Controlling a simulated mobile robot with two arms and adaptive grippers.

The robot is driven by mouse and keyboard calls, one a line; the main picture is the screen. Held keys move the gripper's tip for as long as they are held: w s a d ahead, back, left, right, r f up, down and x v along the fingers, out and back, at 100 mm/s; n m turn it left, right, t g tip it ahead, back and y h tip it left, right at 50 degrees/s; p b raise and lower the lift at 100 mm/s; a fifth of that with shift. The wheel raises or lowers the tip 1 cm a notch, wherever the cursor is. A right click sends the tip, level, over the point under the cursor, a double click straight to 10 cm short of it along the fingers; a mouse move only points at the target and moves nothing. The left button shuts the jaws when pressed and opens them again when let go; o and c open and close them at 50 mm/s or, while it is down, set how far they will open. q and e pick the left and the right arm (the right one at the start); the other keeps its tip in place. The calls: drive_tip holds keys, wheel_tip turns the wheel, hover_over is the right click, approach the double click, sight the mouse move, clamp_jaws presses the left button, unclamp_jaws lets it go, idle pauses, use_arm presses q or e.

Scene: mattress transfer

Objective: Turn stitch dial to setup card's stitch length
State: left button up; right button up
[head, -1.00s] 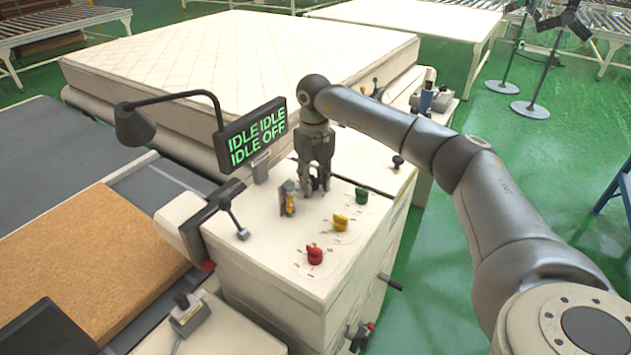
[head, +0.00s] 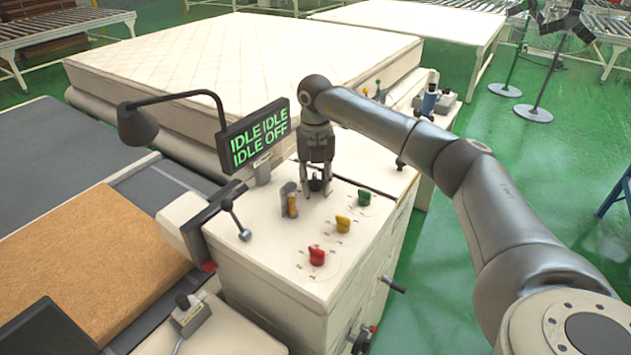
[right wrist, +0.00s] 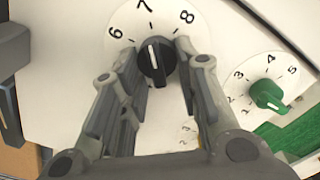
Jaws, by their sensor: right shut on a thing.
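A black dial (right wrist: 157,66) with a white pointer line sits on a white numbered plate in the right wrist view. The numbers 6, 7 and 8 show, and the line points close to 7. My right gripper (head: 317,189) reaches down onto the cream machine top (head: 262,245) and is shut on this dial, one finger on each side. In the head view the fingers partly hide the dial. No setup card can be made out clearly. My left gripper is not in view.
Red (head: 317,256), yellow (head: 343,224) and green (head: 364,197) knobs stand near the dial; the green one also shows in the right wrist view (right wrist: 267,94). A display (head: 257,136) reads IDLE IDLE IDLE OFF. A lever (head: 236,219) and lamp (head: 137,124) stand left.

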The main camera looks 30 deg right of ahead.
sight(315, 180)
drive_tip(key=shift+w+r, duration=0.1)
drive_tip(key=shift+r, duration=0.1)
drive_tip(key=o, duration=0.8)
drive_tip(key=shift+f, duration=0.1)
drive_tip(key=shift+o, duration=0.2)
wheel_tip(315, 180, up, 12)
drive_tip(key=shift+f, duration=0.1)
